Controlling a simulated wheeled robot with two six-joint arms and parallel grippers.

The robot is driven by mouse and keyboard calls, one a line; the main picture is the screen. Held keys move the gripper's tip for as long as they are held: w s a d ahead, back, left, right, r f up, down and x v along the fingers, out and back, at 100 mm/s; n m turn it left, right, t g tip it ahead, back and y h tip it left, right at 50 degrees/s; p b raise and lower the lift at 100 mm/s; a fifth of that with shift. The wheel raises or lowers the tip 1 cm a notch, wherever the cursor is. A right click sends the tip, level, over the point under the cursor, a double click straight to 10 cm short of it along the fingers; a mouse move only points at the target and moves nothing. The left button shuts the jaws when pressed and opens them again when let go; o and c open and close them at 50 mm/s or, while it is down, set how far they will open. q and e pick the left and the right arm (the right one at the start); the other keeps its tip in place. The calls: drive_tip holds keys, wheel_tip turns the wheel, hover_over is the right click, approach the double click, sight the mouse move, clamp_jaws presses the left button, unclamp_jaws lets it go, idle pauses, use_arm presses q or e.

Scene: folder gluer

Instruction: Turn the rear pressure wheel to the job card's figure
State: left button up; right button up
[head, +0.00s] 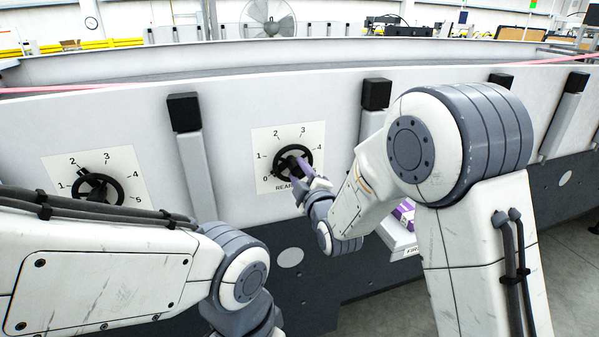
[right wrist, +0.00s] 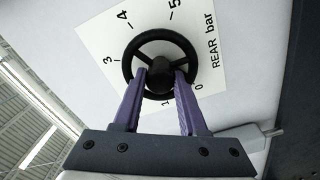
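The rear pressure wheel (head: 293,162) is a black spoked handwheel on a white dial plate (head: 262,182) marked REAR bar, on the machine's pale side panel. My right gripper (head: 301,163) is at the wheel's face. In the right wrist view its two purple fingers (right wrist: 161,78) stand apart over the wheel (right wrist: 134,47), one on each side of the hub. I cannot tell whether they press on it. The figures 0, 1, 3, 4 and 5 show there; the 2 is hidden. I see no clear pointer on this wheel. My left gripper is out of view; only its arm shows.
A second black handwheel (head: 99,190) on a similar dial plate (head: 124,158) is at the left, partly behind my left arm. Black-capped posts (head: 192,150) stand out from the panel. A purple and white item (head: 404,211) lies on a small shelf behind my right arm.

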clamp_jaws()
drive_tip(key=shift+f+m+b, duration=0.2)
drive_tip(key=shift+m+b, duration=0.6)
drive_tip(key=shift+b, duration=0.3)
drive_tip(key=m+b, duration=0.9)
drive_tip(key=shift+m+b, duration=0.35)
drive_tip(key=shift+m, duration=0.05)
drive_tip(key=m+b, duration=0.3)
drive_tip(key=m, duration=0.1)
drive_tip(key=shift+b, duration=0.4)
drive_tip(key=shift+r+m+b, duration=0.1)
drive_tip(key=shift+m+b, duration=1.35)
drive_tip(key=shift+m, duration=0.75)
drive_tip(key=o, duration=1)
unclamp_jaws()
drive_tip(key=shift+s, duration=0.15)
